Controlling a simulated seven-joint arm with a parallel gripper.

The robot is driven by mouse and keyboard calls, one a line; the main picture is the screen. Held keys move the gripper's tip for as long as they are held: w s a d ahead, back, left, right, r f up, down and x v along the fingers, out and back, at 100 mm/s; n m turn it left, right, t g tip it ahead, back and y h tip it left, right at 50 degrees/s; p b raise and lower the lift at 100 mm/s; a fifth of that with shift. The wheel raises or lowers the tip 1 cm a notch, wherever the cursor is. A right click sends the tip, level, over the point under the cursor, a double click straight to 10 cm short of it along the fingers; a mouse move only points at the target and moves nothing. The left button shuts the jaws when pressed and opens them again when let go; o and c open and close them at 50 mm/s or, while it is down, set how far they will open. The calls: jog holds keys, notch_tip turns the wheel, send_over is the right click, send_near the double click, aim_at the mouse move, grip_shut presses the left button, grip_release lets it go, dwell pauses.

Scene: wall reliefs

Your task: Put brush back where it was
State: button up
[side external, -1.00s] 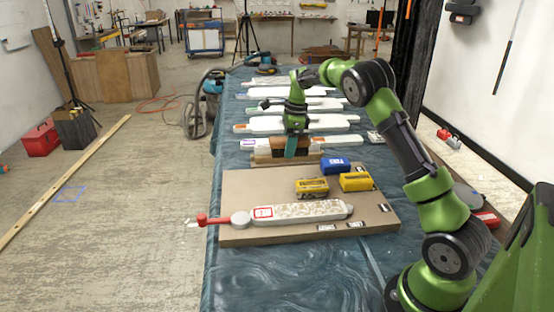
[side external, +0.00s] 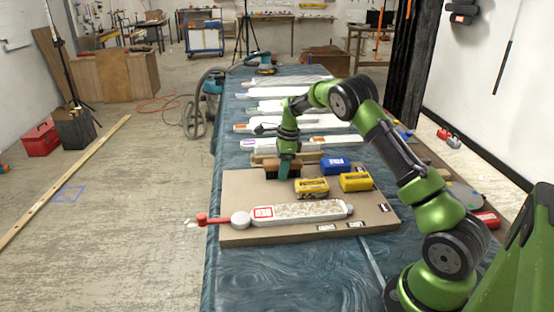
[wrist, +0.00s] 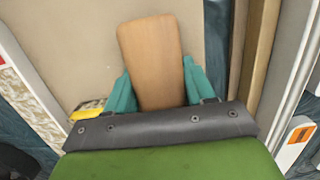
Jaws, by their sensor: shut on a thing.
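My gripper (side external: 284,170) is shut on the brush (side external: 271,173), a brown wooden block with a darker underside, over the back left part of the tan board (side external: 238,193). I cannot tell whether the brush touches the board. In the wrist view the brush (wrist: 150,60) shows as a plain wooden back between the two teal fingers of my gripper (wrist: 154,90). Its bristles are hidden there.
A wooden strip (side external: 262,156) lies behind the board. More white pieces (side external: 290,122) lie farther back.

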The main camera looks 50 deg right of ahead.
jog(key=o, duration=0.9)
jog(key=shift+f, duration=0.15)
jog(key=shift+o, duration=0.2)
jog(key=r, duration=0.4)
jog(key=s+r, duration=0.1)
jog(key=r, duration=0.3)
jog(key=d+r, duration=0.1)
jog(key=r, duration=0.3)
jog(key=shift+s+r, duration=0.15)
jog(key=s+a+r+n+t, duration=0.3)
jog(key=s+a+r+n, duration=0.7)
jog(key=a+r, duration=0.3)
jog(key=s+a+f+n+t, duration=0.1)
jog(key=s+a+f+n, duration=0.1)
jog(key=s+a+n, duration=0.3)
jog(key=s+a+f+n+t, duration=0.2)
jog(key=s+a+n, duration=0.4)
jog(key=s, duration=0.5)
jog(key=shift+s+a+n+y, duration=0.3)
jog(key=shift+n+y, duration=0.1)
jog(key=shift+n, duration=0.6)
